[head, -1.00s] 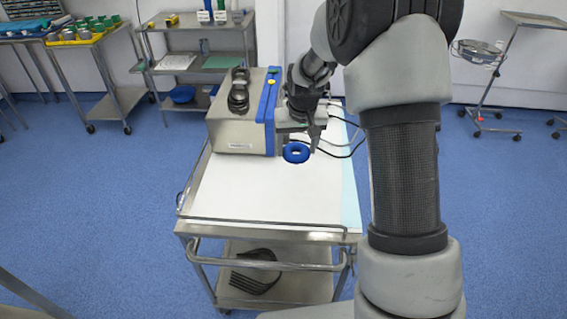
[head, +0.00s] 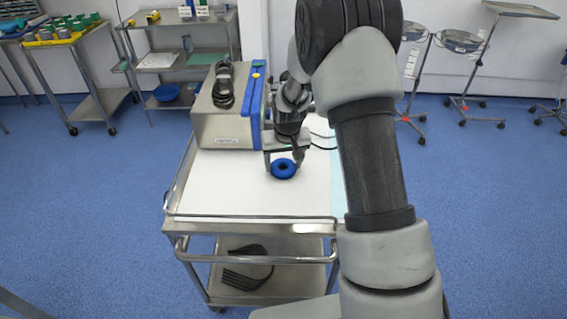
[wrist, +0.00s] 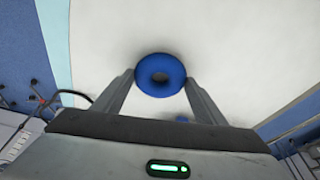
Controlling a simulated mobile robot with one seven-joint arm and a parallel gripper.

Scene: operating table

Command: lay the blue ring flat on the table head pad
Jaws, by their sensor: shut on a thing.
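The blue ring (head: 284,175) is held between the two fingertips of my gripper (head: 283,167), over the white top of a steel cart (head: 235,190). In the wrist view the ring (wrist: 145,75) sits between the tips of my gripper (wrist: 160,78), with a finger against each side and its hole facing the camera. I cannot tell whether the ring touches the white surface. The table head pad is not recognisable in either view.
A metal device (head: 222,125) with a blue edge and coiled black cable stands at the cart's back left. Cables lie behind my gripper. Shelving (head: 165,62) and a yellow-tray cart (head: 92,92) stand at the back left. Basin stands (head: 460,42) are at the right. Blue floor is free around.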

